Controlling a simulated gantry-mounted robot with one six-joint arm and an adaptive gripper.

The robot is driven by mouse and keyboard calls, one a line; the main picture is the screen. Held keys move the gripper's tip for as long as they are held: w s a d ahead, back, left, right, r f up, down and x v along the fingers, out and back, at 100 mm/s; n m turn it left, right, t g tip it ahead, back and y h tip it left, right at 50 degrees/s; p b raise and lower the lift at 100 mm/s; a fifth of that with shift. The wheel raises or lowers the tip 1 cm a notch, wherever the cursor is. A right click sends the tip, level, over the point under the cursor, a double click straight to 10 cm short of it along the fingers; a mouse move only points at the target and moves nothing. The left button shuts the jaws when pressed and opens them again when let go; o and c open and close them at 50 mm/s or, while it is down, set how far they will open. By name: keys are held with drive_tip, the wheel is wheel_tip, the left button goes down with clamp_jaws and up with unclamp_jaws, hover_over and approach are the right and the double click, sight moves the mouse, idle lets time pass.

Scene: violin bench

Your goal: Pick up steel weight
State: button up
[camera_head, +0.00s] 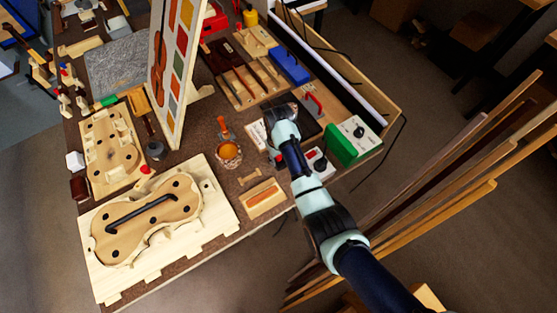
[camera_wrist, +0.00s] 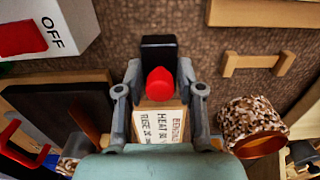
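No object is plainly marked as the steel weight. A dark upright block (camera_wrist: 158,52) with a rounded red part (camera_wrist: 161,83) in front of it stands between my fingertips in the wrist view, and may be it. My gripper (camera_wrist: 158,72) is open, pointing down, with a finger on either side of the block. Narrow gaps seem to show beside the block; contact is hard to judge. In the head view my gripper (camera_head: 273,158) is low over the bench's right side, and my arm hides most of what is there.
A white box with a red OFF switch (camera_wrist: 30,35) is close on the left in the wrist view. A speckled cup (camera_wrist: 252,112) is close on the right. A printed card (camera_wrist: 160,125) lies below the gripper. A violin mould (camera_head: 145,220) fills the bench's front left.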

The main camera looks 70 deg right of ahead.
clamp_jaws()
drive_tip(key=shift+r, duration=0.15)
wheel_tip(320, 180, up, 20)
drive_tip(key=p, duration=1)
